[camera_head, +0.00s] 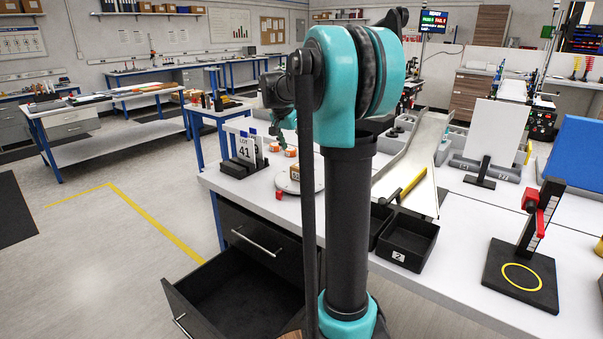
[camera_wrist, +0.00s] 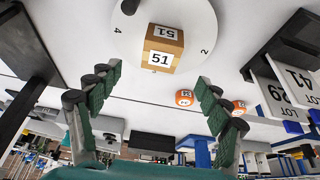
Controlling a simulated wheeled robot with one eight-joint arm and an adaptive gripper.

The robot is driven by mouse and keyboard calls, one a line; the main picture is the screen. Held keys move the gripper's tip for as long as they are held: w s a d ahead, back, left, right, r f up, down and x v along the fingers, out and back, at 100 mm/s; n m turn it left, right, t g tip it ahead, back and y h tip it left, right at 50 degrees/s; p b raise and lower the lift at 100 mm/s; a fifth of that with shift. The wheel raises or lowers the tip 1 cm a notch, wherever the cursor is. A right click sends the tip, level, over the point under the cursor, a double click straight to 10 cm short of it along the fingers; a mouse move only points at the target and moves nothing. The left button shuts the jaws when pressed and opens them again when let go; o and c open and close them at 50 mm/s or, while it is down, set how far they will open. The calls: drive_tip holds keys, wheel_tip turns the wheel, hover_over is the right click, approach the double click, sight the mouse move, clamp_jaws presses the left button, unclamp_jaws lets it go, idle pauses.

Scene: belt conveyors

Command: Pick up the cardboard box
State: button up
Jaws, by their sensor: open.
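The cardboard box (camera_wrist: 163,48), brown with white "51" labels, sits on a white round disc (camera_wrist: 205,20) in the wrist view. In the head view the box (camera_head: 295,173) is partly hidden behind my arm, on the disc (camera_head: 285,185) at the table's left part. My gripper (camera_wrist: 158,80) has its two green-padded fingers spread wide. The box lies ahead of the fingertips, roughly centred between them, and no finger touches it.
Black bins (camera_head: 410,240) and a black stand with a red clamp (camera_head: 530,240) are right. A drawer (camera_head: 235,290) hangs open below the table.

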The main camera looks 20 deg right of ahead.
sight(301, 166)
drive_tip(key=x, duration=1)
drive_tip(key=shift+w, duration=0.1)
drive_tip(key=shift+r, duration=0.1)
drive_tip(key=c, duration=1.3)
